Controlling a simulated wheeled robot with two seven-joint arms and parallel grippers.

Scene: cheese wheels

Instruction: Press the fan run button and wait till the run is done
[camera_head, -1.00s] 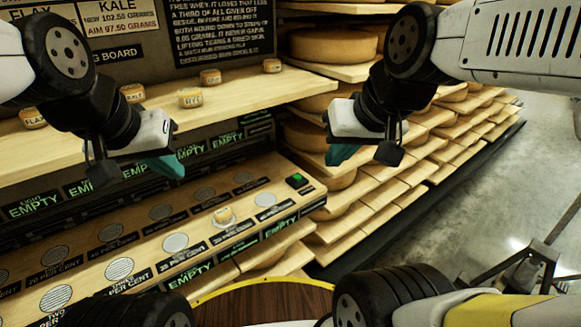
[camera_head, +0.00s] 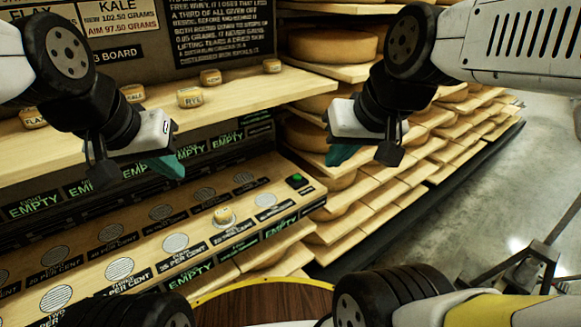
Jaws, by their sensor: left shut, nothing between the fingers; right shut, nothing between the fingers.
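The likely fan run button is a small green button (camera_head: 297,179) on a dark base at the right end of the lower wooden board (camera_head: 150,250). One small cheese piece (camera_head: 224,215) sits on a round vent in that board, near its right part. My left gripper (camera_head: 172,163) is shut and empty, above the board's back row and left of the button. My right gripper (camera_head: 345,150) is shut and empty, up and to the right of the button. Neither gripper touches the button in this view.
An upper shelf (camera_head: 250,92) holds several small labelled cheese pieces, one marked RYE (camera_head: 190,97). Green EMPTY displays line the board's front and back. Racks of large cheese wheels (camera_head: 333,43) stand at the right. Open grey floor (camera_head: 500,190) lies further right.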

